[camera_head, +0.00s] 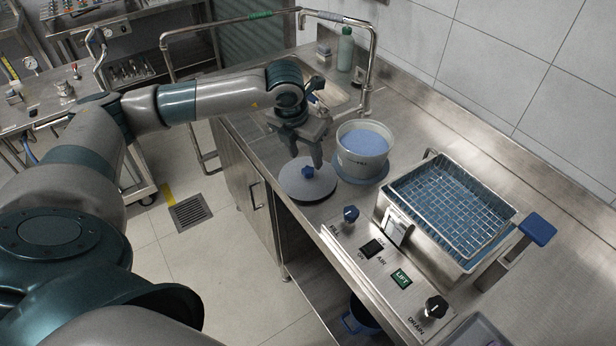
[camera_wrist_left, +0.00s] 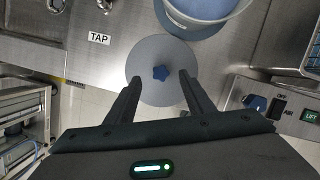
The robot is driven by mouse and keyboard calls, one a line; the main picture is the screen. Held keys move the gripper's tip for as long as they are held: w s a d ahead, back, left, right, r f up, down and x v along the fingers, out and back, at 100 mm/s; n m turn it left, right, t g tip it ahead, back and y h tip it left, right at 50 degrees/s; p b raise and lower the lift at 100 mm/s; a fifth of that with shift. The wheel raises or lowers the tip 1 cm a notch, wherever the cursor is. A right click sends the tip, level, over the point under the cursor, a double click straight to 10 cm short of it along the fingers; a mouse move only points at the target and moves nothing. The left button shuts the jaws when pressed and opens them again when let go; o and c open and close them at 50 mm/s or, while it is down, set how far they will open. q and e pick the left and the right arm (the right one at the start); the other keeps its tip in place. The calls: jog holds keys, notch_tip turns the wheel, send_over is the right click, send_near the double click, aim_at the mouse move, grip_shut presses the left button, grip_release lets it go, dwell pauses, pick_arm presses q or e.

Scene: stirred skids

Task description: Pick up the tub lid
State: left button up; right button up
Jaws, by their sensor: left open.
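The tub lid is a grey disc (camera_head: 296,188) with a blue star-shaped knob (camera_head: 307,172), lying flat on the steel counter in front of the tub. It also shows in the left wrist view (camera_wrist_left: 148,57), with its knob (camera_wrist_left: 160,73) between and just beyond my fingertips. My left gripper (camera_head: 306,162) is open, pointing down over the lid, with nothing between its fingers. In the left wrist view its two fingers (camera_wrist_left: 158,80) straddle the knob in the picture; I cannot tell the exact height gap. My right gripper is not in view.
A white tub (camera_head: 350,160) with blue contents stands on a blue mat right behind the lid. A wire basket (camera_head: 455,205) sits in a steel tank to the right. The control panel (camera_head: 345,238) with knobs lies near the front edge. A tap pipe (camera_head: 372,70) rises behind.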

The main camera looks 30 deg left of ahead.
aim_at(308, 170)
pick_arm(q)
jog(key=shift+f+p, duration=0.7)
jog(key=shift+p, duration=0.15)
jog(key=p+x, duration=0.1)
jog(key=x, duration=0.2)
jog(key=shift+p, duration=0.3)
jog(key=shift+f, duration=0.45)
grip_shut()
